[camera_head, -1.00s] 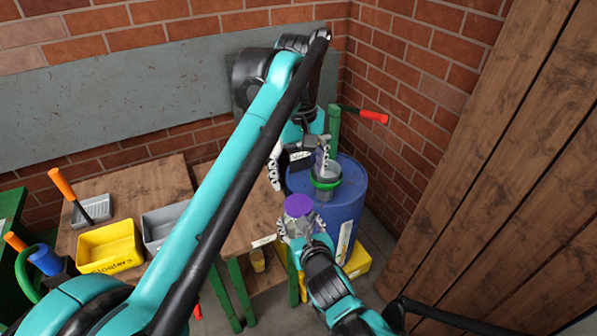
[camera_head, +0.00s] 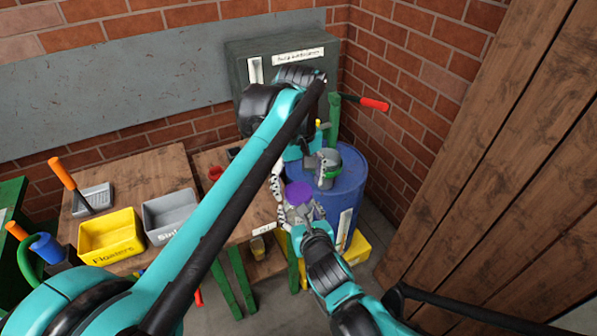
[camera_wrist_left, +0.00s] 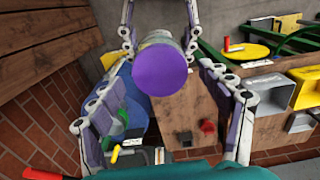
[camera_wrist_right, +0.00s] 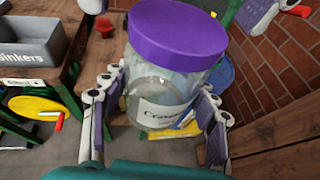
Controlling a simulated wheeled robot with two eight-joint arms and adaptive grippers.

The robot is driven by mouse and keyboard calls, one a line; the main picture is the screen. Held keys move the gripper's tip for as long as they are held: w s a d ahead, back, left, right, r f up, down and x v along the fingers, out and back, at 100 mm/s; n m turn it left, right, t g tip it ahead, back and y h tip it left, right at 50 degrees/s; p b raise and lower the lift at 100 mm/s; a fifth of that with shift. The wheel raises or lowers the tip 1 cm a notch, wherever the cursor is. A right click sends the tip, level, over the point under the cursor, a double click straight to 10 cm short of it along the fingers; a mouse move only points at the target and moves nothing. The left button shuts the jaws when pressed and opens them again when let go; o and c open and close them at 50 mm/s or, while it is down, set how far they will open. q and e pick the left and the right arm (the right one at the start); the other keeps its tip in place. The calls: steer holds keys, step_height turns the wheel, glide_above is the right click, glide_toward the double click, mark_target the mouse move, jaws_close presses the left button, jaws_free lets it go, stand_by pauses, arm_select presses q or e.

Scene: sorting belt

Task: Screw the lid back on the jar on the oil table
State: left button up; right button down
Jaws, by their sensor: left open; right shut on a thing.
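The glass jar has a purple lid (camera_head: 299,192) seated on its top; I cannot tell how tightly. My right gripper (camera_wrist_right: 155,110) is shut on the jar (camera_wrist_right: 160,98), one finger on each side, and holds it upright in the air in front of the blue barrel. A partly hidden white label shows on the glass. My left gripper (camera_wrist_left: 165,105) is open and empty, its fingers spread to either side of the lid, which fills the middle of the left wrist view. The left fingers appear apart from the lid. In the head view my left arm hides part of that gripper.
Wooden tables hold a yellow bin (camera_head: 110,238) and a grey bin (camera_head: 170,215). A grey-green cabinet (camera_head: 285,52) stands behind; a plank wall (camera_head: 500,190) closes the right side.

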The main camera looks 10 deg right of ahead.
arm_select(q)
steer(key=shift+f, duration=0.4)
steer(key=c, duration=1.3)
steer(key=m, duration=0.3)
steer(key=shift+m, duration=0.3)
steer(key=m, duration=0.5)
steer(key=o, duration=1.3)
steer(key=shift+o, duration=0.2)
